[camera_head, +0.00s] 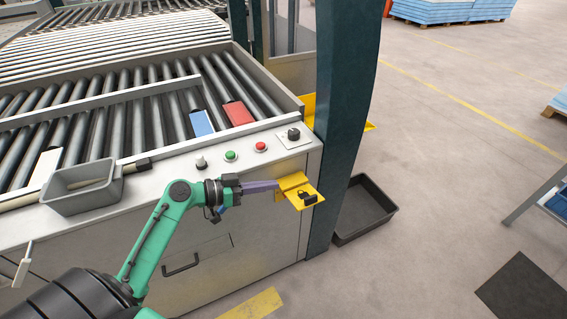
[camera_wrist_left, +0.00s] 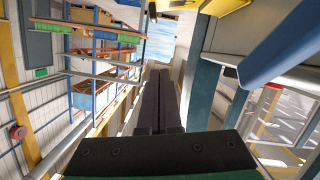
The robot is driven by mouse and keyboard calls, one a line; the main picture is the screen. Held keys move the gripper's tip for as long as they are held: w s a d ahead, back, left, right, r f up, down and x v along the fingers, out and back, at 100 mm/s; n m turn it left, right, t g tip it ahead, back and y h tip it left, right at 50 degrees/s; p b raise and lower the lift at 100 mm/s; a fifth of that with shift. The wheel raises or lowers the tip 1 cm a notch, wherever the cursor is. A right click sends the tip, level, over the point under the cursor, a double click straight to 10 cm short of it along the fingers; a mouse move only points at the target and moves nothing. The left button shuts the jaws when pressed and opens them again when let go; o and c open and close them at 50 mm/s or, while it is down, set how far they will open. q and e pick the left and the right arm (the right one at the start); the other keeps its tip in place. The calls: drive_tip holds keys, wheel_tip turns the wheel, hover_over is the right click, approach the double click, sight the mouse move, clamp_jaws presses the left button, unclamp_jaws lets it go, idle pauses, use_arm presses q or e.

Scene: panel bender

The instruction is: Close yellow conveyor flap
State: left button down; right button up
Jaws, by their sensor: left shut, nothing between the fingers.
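The yellow conveyor flap (camera_head: 300,190) sticks out from the right end of the machine's front face, below the control buttons. A small black fitting sits on its top. My left gripper (camera_head: 277,186) comes in from the left, its purple-grey fingers pointing right. The fingertips are at the flap's left edge; I cannot tell whether they touch it. In the left wrist view the two fingers (camera_wrist_left: 160,97) lie together, with nothing between them. A yellow part (camera_wrist_left: 215,6) shows at the top of that view, probably the flap. My right gripper is in neither view.
A dark green post (camera_head: 345,100) stands just right of the flap. A black bin (camera_head: 365,212) lies on the floor beyond it. The grey conveyor housing (camera_head: 240,230) is behind my arm. A grey tray (camera_head: 85,190) sits on its top. Floor on the right is mostly clear.

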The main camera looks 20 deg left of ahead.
use_arm(q)
drive_tip(key=p, duration=0.4)
hover_over(302, 203)
drive_tip(key=a, duration=0.1)
drive_tip(key=shift+a+f, duration=0.1)
drive_tip(key=shift+f, duration=0.75)
drive_tip(key=f, duration=0.2)
drive_tip(key=d+f, duration=0.1)
drive_tip(key=shift+d+f, duration=0.1)
drive_tip(key=shift+f, duration=0.3)
drive_tip(key=shift+s+f, duration=0.15)
drive_tip(key=shift+f, duration=0.25)
